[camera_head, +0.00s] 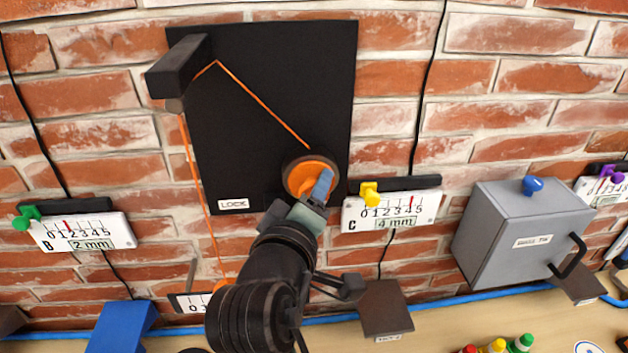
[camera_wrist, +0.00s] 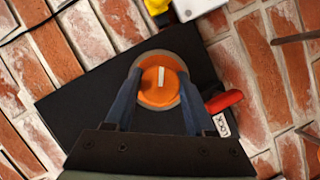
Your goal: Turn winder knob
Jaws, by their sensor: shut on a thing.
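The orange winder knob (camera_head: 304,178) sits at the lower right of a black board (camera_head: 265,60) on the brick wall. In the wrist view the knob (camera_wrist: 159,84) shows a pale line mark pointing roughly up. My gripper (camera_head: 322,184) has its blue fingers on either side of the knob and is shut on it; the fingers also show in the wrist view (camera_wrist: 158,93). An orange cord (camera_head: 262,105) runs from the knob up to a dark bracket (camera_head: 180,66), then down the left side. A red lever (camera_wrist: 224,101) shows beside the LOCK label (camera_wrist: 221,125).
Gauge B (camera_head: 85,232) with a green knob is at left. Gauge C (camera_head: 392,210) with a yellow knob is just right of my gripper. A grey box (camera_head: 523,235) with a black handle stands farther right. Small coloured bottles (camera_head: 497,345) are on the table below.

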